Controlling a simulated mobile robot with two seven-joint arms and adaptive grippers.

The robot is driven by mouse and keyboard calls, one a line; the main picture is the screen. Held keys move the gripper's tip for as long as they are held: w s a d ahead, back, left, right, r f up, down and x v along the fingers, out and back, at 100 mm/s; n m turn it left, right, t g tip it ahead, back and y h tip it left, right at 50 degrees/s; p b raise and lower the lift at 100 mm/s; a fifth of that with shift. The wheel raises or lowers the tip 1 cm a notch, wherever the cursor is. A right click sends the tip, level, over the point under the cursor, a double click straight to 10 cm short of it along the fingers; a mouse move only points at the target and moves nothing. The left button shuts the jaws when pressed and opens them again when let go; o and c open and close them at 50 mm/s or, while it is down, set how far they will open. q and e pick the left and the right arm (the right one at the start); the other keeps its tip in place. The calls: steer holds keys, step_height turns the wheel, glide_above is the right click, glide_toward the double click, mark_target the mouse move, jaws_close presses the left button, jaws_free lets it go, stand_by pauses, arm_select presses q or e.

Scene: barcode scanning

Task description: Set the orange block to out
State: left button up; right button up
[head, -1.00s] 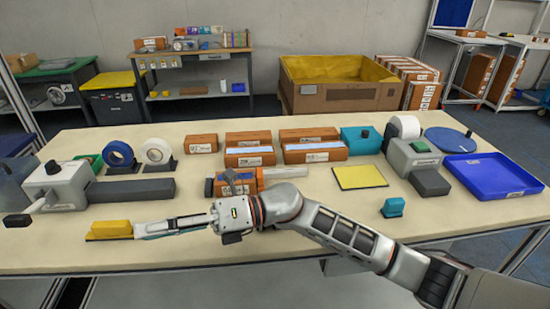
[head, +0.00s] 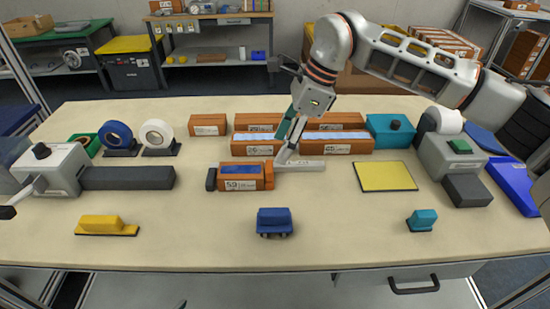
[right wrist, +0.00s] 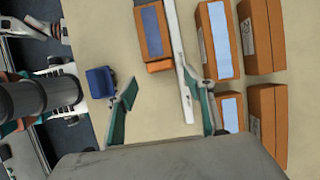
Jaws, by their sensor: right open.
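The orange block (head: 240,176), with a blue top and a white label, lies in the middle of the table. A dark end piece (head: 211,179) is at its left, and a pale grey bar (head: 300,166) extends to its right. In the right wrist view the orange block (right wrist: 152,32) is at the top centre, beside the long pale bar (right wrist: 181,60). My right gripper (head: 283,143) is open and empty, pointing down near the bar just right of the block. In the right wrist view its teal fingers (right wrist: 158,84) are spread wide. My left gripper is not visible.
Orange boxes (head: 259,145) stand close behind the bar. A blue block (head: 273,222), yellow block (head: 107,224) and teal block (head: 422,219) sit along the front. A yellow pad (head: 387,176) lies right of the bar. The table between the front blocks is clear.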

mark_target(269, 166)
steer(key=x, duration=0.7)
steer(key=shift+r, duration=0.1)
steer(key=c, duration=1.4)
steer(key=o, duration=1.4)
steer(key=v, duration=1.2)
